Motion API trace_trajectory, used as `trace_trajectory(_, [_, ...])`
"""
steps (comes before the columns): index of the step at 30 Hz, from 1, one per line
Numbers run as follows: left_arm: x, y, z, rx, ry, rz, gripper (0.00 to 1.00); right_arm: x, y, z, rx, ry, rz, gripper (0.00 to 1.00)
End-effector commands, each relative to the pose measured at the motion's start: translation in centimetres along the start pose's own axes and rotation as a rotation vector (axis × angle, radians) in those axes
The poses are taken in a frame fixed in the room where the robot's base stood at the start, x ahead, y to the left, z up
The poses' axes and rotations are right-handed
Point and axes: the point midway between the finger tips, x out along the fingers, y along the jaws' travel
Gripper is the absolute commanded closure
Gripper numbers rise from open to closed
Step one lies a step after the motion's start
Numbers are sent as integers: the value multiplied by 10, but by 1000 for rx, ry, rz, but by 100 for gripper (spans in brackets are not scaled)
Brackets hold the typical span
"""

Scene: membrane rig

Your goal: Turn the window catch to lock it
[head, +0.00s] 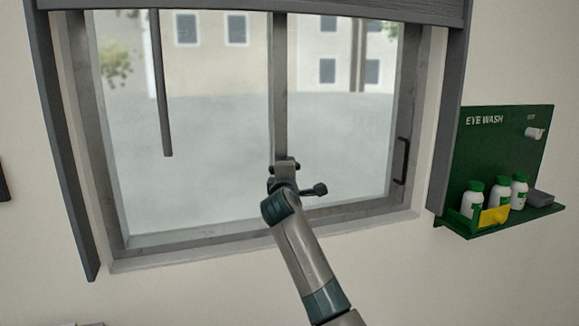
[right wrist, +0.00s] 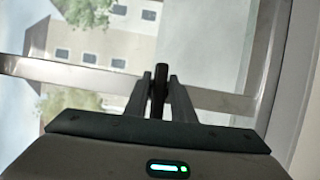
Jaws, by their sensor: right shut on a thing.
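The window (head: 195,175) has a grey frame and a vertical middle bar (head: 280,85). My right arm comes up from below, and its wrist end lies in front of the lower part of this bar. In the right wrist view my right gripper (right wrist: 160,80) is shut on a thin dark piece, apparently the catch lever (right wrist: 159,92), with one finger on each side. In the head view the wrist hides most of the catch. A short dark piece with a rounded end sticks out right of the wrist; I cannot tell whether it belongs to the catch. My left gripper is not in view.
A green eye wash shelf (head: 505,135) with several white bottles hangs on the wall at the right. A black handle (head: 402,160) is on the window's right side. A grey rod (head: 161,90) hangs down from the blind (head: 360,8). Wall below the window is bare.

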Motion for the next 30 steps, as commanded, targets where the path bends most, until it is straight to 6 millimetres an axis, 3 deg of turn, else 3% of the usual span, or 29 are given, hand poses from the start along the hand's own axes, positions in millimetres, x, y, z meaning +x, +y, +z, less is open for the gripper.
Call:
trace_trajectory(18, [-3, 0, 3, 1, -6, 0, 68, 0, -4, -2, 55, 3, -28, 100])
trace_trajectory(19, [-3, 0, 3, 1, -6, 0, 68, 0, -4, -2, 55, 3, -27, 73])
trace_trajectory(20, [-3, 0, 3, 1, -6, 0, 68, 0, -4, -2, 54, 2, -27, 66])
trace_trajectory(30, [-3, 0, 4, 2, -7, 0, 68, 0, -1, 0, 54, 1, -23, 66])
